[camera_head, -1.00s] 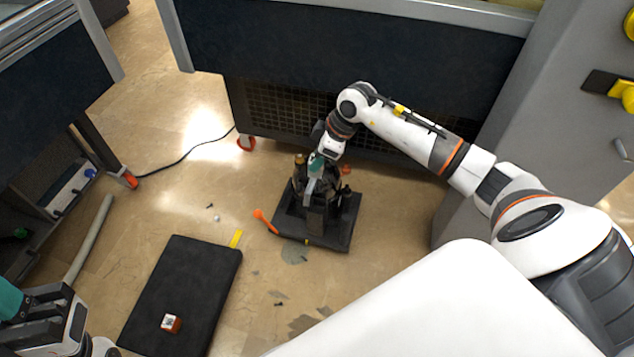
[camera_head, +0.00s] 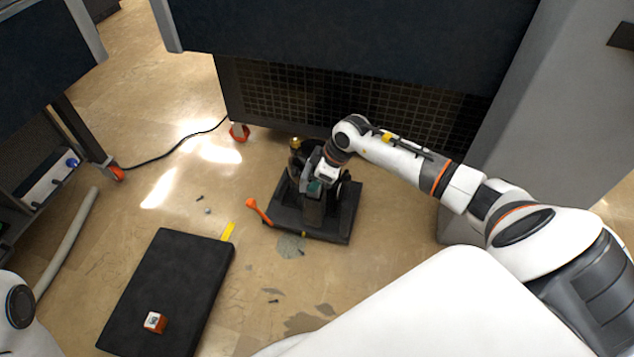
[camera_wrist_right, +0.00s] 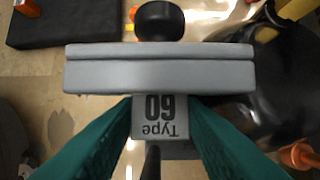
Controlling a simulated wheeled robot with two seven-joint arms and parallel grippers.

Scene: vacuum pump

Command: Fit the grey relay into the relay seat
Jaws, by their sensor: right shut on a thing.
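My right gripper (camera_head: 316,186) is over the dark pump unit (camera_head: 338,222) on the floor. In the right wrist view its teal fingers are closed on the grey relay (camera_wrist_right: 160,75), a block marked "Type 60" with a wide light-grey slab across its far end. I cannot tell whether the relay touches the pump. The relay seat cannot be made out; the gripper and relay hide that part of the pump. My left gripper is out of the picture; only a white part of my left arm shows at the lower left.
A black mat (camera_head: 165,285) lies left of the pump with an orange-and-white block (camera_head: 154,322) on it. An orange-handled tool (camera_head: 257,212) lies at the pump's left edge. A mesh-fronted bench (camera_head: 285,105) stands close behind the pump.

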